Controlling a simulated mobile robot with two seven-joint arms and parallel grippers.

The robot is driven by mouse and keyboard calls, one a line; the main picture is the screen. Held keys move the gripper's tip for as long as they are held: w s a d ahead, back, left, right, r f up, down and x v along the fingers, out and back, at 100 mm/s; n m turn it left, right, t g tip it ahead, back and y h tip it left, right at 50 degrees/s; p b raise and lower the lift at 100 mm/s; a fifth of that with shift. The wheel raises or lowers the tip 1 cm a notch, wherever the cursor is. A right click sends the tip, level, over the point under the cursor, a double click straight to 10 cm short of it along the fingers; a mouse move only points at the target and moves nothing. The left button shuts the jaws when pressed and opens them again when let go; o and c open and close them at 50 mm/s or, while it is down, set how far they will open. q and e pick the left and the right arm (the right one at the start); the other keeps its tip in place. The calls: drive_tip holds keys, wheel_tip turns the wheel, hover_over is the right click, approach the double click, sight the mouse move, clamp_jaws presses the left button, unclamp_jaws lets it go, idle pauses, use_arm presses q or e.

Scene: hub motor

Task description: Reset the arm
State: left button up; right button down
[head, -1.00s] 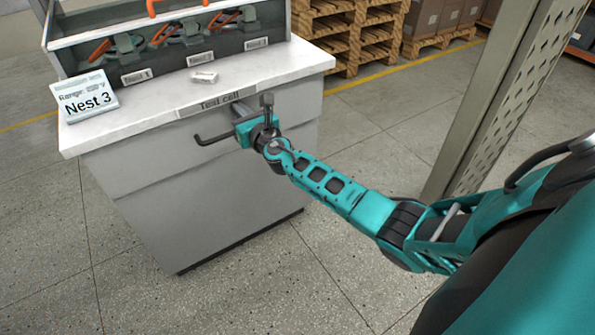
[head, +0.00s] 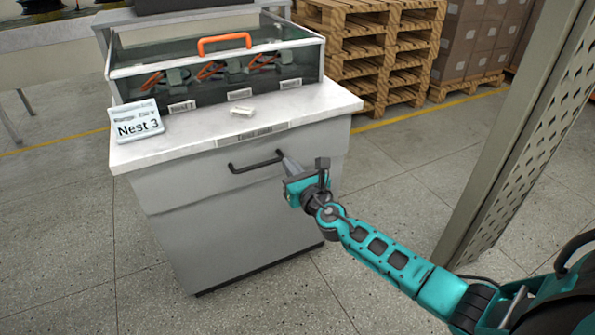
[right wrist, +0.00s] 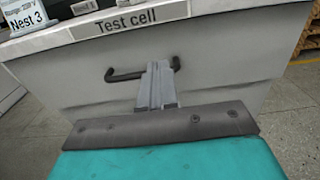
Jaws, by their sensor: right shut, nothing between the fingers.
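My right gripper (head: 290,166) is in front of the test cell cabinet (head: 205,215), near the right end of its black drawer handle (head: 256,162). In the right wrist view, its fingers (right wrist: 158,84) are together and empty. The drawer looks shut. My right arm reaches in from the lower right. My left gripper is not in view.
On the cabinet's white top (head: 185,139) stand a "Nest 3" sign (head: 137,122), a small white object (head: 243,111) and a clear-fronted box with an orange handle (head: 224,44). A perforated post (head: 510,130) stands at right. Pallets (head: 385,50) are behind.

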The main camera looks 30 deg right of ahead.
drive_tip(key=s+a+f+m+g+y, duration=0.1)
drive_tip(key=s+a+f+m+g, duration=0.15)
drive_tip(key=s+a+m, duration=0.5)
drive_tip(key=s+a+f+m+g+y, duration=0.2)
drive_tip(key=s+f+m, duration=0.2)
drive_tip(key=s+m, duration=0.75)
drive_tip(key=s+a+f+m+g+y, duration=0.1)
drive_tip(key=s+a+f+m+g, duration=0.35)
drive_tip(key=m, duration=0.75)
use_arm(q)
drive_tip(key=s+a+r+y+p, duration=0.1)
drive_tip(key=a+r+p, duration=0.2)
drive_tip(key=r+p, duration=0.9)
drive_tip(key=p, duration=0.5)
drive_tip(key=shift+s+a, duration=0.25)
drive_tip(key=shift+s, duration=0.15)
use_arm(e)
drive_tip(key=s+d+r+m+t, duration=0.1)
drive_tip(key=s+r, duration=0.1)
drive_tip(key=r, duration=0.5)
drive_tip(key=s+r+h, duration=0.1)
drive_tip(key=s+r, duration=0.1)
drive_tip(key=r, duration=0.5)
drive_tip(key=shift+s+d+m+t, duration=0.25)
drive_tip(key=shift+d+m+t, duration=0.15)
